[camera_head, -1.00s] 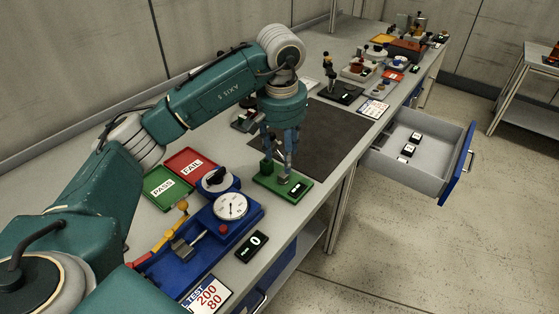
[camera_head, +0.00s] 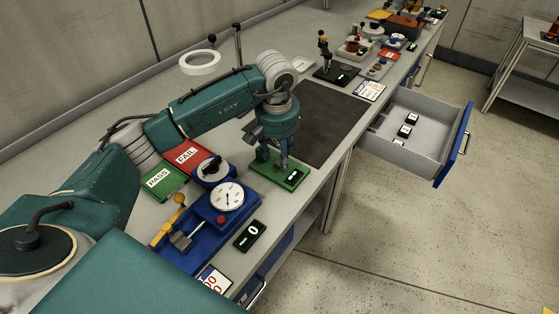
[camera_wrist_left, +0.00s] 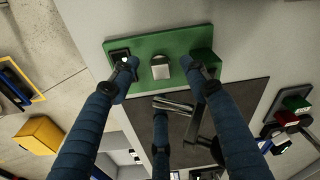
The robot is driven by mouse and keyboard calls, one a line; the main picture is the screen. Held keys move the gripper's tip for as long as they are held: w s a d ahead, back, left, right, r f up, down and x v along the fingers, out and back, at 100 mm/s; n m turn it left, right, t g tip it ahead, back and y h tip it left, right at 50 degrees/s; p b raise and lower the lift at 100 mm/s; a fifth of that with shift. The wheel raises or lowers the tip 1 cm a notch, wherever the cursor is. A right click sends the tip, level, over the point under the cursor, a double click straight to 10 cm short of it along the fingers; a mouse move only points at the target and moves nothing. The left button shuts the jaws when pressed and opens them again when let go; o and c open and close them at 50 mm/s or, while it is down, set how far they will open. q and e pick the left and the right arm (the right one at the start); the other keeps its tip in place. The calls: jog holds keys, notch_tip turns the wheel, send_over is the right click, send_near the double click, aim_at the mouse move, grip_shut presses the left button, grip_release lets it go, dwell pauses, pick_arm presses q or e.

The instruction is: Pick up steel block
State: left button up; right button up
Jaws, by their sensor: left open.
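The steel block is most likely the small pale metal block (camera_wrist_left: 160,67) standing on the green plate (camera_wrist_left: 147,44) in the left wrist view. In the head view the plate (camera_head: 293,183) lies near the bench's front edge, and my fingers largely hide the block. My left gripper (camera_head: 277,160) points down over the plate. In the left wrist view the gripper (camera_wrist_left: 163,72) is open, with two blue fingers on either side of the block and a third below. No contact with the block can be made out. My right gripper is not in view.
A dark label block (camera_wrist_left: 120,56) and a green block (camera_wrist_left: 204,60) flank the steel block on the plate. A blue dial tester (camera_head: 213,222) stands nearby, with red FAIL (camera_head: 187,155) and green PASS (camera_head: 159,178) trays behind. An open drawer (camera_head: 428,160) juts out at right.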

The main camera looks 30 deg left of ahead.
pick_arm(q)
jog(key=shift+w+f, duration=0.1)
jog(key=shift+f, duration=0.5)
jog(key=shift+w+a+f, duration=0.1)
jog(key=shift+a+f, duration=0.05)
jog(key=shift+f, duration=0.35)
jog(key=c, duration=0.8)
grip_shut()
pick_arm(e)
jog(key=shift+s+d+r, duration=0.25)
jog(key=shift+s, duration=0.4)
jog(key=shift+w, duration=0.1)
